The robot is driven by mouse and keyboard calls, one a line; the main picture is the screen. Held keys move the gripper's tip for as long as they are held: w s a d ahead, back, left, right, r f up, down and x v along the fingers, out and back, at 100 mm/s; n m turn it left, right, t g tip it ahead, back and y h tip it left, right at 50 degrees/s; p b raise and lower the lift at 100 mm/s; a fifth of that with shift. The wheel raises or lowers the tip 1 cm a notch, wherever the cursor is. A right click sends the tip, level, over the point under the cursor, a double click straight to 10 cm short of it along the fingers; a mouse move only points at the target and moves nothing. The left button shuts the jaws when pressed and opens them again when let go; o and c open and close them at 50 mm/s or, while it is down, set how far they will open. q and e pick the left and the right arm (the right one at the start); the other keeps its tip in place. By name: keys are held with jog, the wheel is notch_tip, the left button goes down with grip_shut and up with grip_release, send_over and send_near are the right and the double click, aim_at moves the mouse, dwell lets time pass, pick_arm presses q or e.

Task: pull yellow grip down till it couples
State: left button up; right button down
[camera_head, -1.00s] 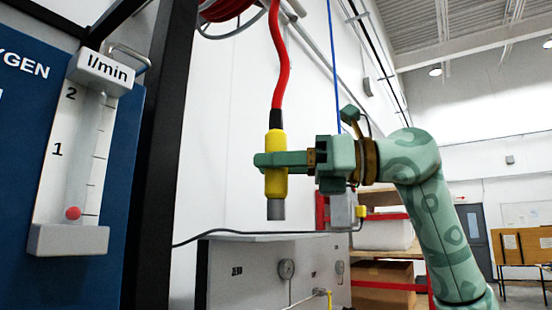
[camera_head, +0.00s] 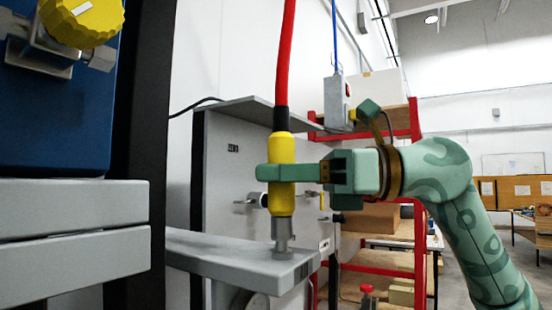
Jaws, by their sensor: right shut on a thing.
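The yellow grip (camera_head: 282,204) hangs upright on a red hose (camera_head: 287,60) in the middle of the view. My right gripper (camera_head: 280,173) comes in from the right and is shut around the grip's middle. The grip's grey metal nose (camera_head: 282,227) points down at a small metal fitting (camera_head: 282,247) on a grey shelf (camera_head: 240,258). Nose and fitting line up and look very close or touching; I cannot tell whether they are coupled. My left gripper is not in view.
A blue panel with a yellow knob (camera_head: 82,18) and grey bars (camera_head: 70,215) fill the left side. A red-framed rack (camera_head: 420,260) with boxes stands behind my right arm.

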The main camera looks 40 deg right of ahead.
jog(key=shift+w+f, duration=0.1)
jog(key=shift+f, duration=0.5)
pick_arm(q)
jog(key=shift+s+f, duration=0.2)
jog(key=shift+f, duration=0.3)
pick_arm(e)
jog(key=shift+a+f, duration=0.1)
jog(key=shift+f, duration=0.1)
jog(key=c, duration=1.1)
grip_release()
pick_arm(q)
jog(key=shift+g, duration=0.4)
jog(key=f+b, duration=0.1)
jog(key=b, duration=0.1)
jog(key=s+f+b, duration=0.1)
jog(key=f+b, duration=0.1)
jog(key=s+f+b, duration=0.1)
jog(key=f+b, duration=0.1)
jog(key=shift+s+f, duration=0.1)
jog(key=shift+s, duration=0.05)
pick_arm(e)
jog(key=v, duration=1.6)
jog(key=shift+s, duration=0.2)
